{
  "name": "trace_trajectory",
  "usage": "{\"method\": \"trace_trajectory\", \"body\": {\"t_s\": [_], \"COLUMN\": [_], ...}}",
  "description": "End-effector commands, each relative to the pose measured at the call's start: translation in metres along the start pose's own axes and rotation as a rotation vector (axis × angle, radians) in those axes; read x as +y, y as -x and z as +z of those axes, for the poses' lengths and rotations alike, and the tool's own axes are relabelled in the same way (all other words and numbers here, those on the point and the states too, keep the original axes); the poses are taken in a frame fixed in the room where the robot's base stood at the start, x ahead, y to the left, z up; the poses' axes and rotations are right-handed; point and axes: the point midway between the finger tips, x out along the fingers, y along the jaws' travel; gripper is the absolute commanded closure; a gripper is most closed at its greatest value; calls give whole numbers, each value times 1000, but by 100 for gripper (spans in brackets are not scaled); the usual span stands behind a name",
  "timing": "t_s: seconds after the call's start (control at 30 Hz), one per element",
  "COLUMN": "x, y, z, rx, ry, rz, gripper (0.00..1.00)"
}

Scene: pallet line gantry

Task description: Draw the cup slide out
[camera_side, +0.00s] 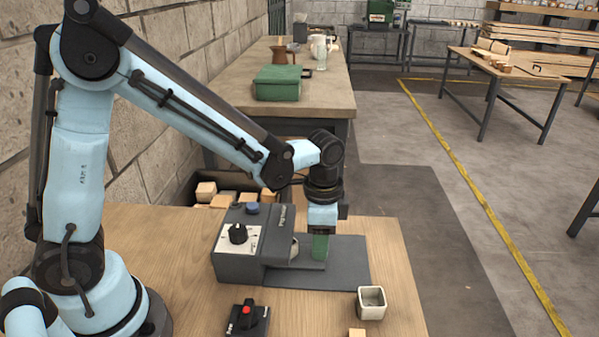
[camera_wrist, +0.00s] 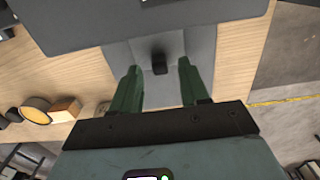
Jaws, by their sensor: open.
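A grey machine (camera_side: 240,245) with a black dial stands on the wooden table in the side view. A flat dark grey plate (camera_side: 345,270) lies at its right, and a pale rounded thing (camera_side: 294,248), perhaps a cup, shows partly at the machine's right side. My gripper (camera_side: 319,256) points down over the plate, close to the machine. In the wrist view my gripper (camera_wrist: 158,68) is open, its green fingers apart. A small black handle (camera_wrist: 159,62) shows between the fingertips, with no visible contact. I cannot tell whether the handle belongs to the slide.
A square white cup (camera_side: 371,303) stands at the table's front right. A black box with a red button (camera_side: 247,318) sits at the front. A dark bin of wooden blocks (camera_side: 229,190) is behind the machine. A second bench (camera_side: 318,95) stands farther back.

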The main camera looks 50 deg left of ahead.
Motion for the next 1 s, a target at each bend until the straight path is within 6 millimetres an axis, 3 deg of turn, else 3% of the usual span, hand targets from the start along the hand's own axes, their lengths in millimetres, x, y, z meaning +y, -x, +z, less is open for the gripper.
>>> {"method": "trace_trajectory", "body": {"t_s": [0.17,0.47,0.77,1.0], "x": [0,0,0,0], "y": [-11,-12,-12,-12], "z": [0,0,0,0], "rx": [0,0,0,0], "ry": [0,0,0,0], "rz": [0,0,0,0], "gripper": [55,55,98,100]}}
